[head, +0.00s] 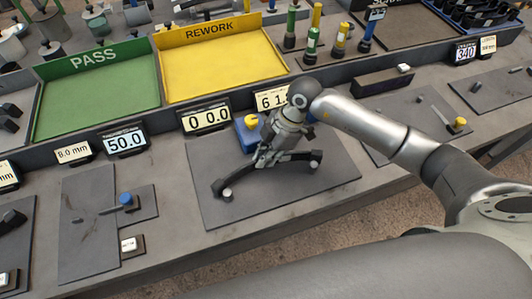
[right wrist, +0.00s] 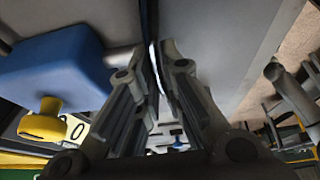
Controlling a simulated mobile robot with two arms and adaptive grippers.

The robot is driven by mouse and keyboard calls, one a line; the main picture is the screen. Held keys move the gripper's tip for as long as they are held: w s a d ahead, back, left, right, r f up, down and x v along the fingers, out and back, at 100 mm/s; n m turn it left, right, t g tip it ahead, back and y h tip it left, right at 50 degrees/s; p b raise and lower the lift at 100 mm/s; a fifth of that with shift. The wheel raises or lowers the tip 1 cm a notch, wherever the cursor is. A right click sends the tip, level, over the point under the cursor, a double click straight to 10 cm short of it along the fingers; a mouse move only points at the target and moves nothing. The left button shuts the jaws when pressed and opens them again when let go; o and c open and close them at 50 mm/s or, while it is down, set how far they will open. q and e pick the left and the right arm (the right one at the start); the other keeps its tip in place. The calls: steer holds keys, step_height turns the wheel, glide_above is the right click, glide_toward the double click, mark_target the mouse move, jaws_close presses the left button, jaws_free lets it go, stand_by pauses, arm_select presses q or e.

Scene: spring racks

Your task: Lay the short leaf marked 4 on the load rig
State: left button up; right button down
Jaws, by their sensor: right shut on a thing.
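My right gripper (head: 268,158) points down over a dark grey plate in front of the yellow REWORK tray. It is shut on a dark, curved leaf (head: 298,156); the number on the leaf cannot be read. The leaf spans left to right, with pale round pieces (head: 227,192) at its two ends; whether it touches them I cannot tell. Behind it stands a blue block (head: 245,135) with a yellow knob, apparently part of the load rig. In the right wrist view the closed fingers (right wrist: 158,60) pinch a thin edge, and the blue block (right wrist: 55,70) is at left. My left gripper is not in view.
Displays reading 0 0.0 (head: 206,117) and 6 1-something stand behind the plate (head: 330,178). A green PASS tray (head: 95,95) and yellow REWORK tray (head: 220,65) are empty. Coloured gauges stand at the back. A smaller plate with a blue knob (head: 126,199) lies left.

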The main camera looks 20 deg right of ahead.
steer(key=shift+f, duration=0.25)
steer(key=shift+a+r+p, duration=0.1)
steer(key=shift+a+p, duration=0.05)
steer(key=shift+p, duration=0.35)
stand_by(1.1)
steer(key=shift+s+p, duration=0.4)
steer(key=shift+s, duration=0.25)
stand_by(1.1)
steer(key=shift+f, duration=0.2)
steer(key=c, duration=1.5)
jaws_free()
steer(key=shift+s, duration=0.15)
steer(key=shift+o, duration=0.3)
steer(key=shift+f, duration=0.1)
steer(key=o, duration=0.4)
steer(key=shift+o, duration=0.2)
